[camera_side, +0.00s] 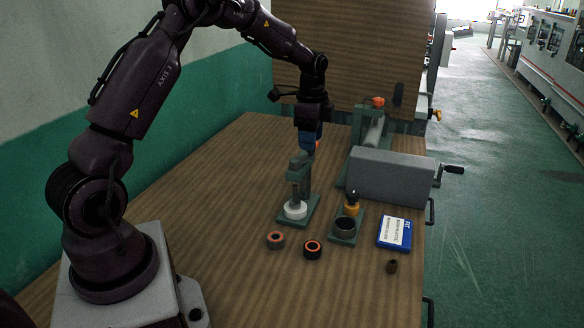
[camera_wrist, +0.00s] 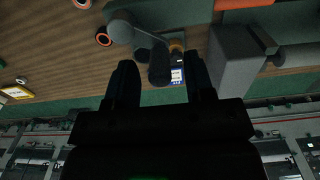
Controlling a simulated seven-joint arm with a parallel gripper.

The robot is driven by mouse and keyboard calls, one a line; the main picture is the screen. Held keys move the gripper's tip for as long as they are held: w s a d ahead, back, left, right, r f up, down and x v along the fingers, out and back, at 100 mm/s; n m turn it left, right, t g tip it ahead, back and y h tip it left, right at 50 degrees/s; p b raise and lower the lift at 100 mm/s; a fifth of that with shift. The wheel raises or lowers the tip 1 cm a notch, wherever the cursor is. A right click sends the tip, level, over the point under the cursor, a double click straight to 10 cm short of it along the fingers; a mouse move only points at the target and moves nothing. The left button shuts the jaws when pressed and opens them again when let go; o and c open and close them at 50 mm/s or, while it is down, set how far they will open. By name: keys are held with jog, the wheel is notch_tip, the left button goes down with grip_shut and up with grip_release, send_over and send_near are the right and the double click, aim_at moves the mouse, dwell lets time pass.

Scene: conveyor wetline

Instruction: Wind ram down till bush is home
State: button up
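A small grey-green press (camera_side: 301,178) stands upright on its base plate, with a white round piece (camera_side: 296,210) low under its head. My gripper (camera_side: 311,147) is above the press, pointing down, close to its top. In the wrist view, the two dark fingers (camera_wrist: 162,78) are apart. A dark rounded part (camera_wrist: 159,68) joined to the grey press head (camera_wrist: 120,28) shows between them; I cannot tell whether they touch it. The ram's height and the bush's seating are too small to tell.
Two orange-edged rings (camera_side: 276,240) (camera_side: 313,249) and a small brown cylinder (camera_side: 392,267) lie in front. A fixture with a dark cup (camera_side: 346,226), a blue box (camera_side: 395,232) and a grey housing (camera_side: 392,178) with a crank (camera_side: 453,170) stand right. The left tabletop is clear.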

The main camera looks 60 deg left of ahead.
jog(key=shift+r, duration=3.5)
jog(key=shift+w+n, duration=0.1)
jog(key=shift+n, duration=0.4)
jog(key=s+d+r+n+t, duration=0.2)
jog(key=s+d+r+n, duration=0.2)
jog(key=s+d, duration=0.6)
jog(key=s+d+r+n+t, duration=0.3)
jog(key=s+d, duration=0.7)
jog(key=s, duration=0.4)
jog(key=shift+d+r+n+t, duration=0.2)
jog(key=shift+r+n+t, duration=0.1)
jog(key=shift+r+n, duration=0.3)
